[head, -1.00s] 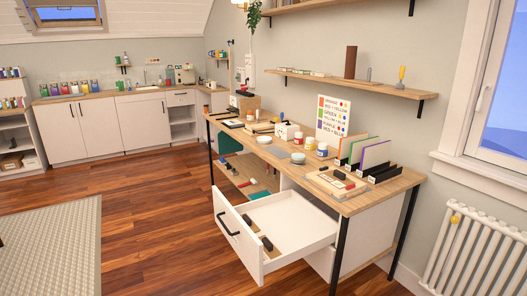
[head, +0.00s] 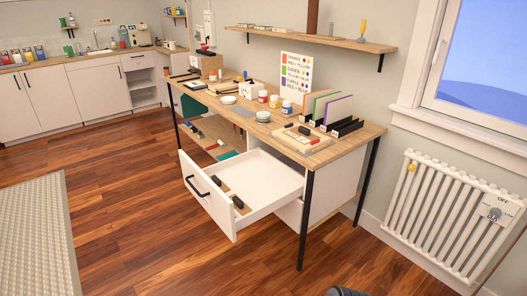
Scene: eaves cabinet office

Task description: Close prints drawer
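A white drawer (head: 262,192) stands pulled out from under the wooden desk, with its front panel (head: 208,197) facing left and toward me. A black bar handle (head: 196,188) is on that front panel. Inside the drawer, near its front, lie a wooden piece and dark block-like objects (head: 238,202). My gripper is not clearly in view. A dark rounded shape at the bottom edge, right of the middle, is cut off, and I cannot tell what it is.
The desk (head: 340,139) holds jars, bowls, a color chart and a file rack. Its black leg (head: 305,220) stands right of the drawer. A radiator (head: 445,215) is under the window. The wooden floor (head: 130,225) left of the drawer is clear, with a rug (head: 38,235) beyond.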

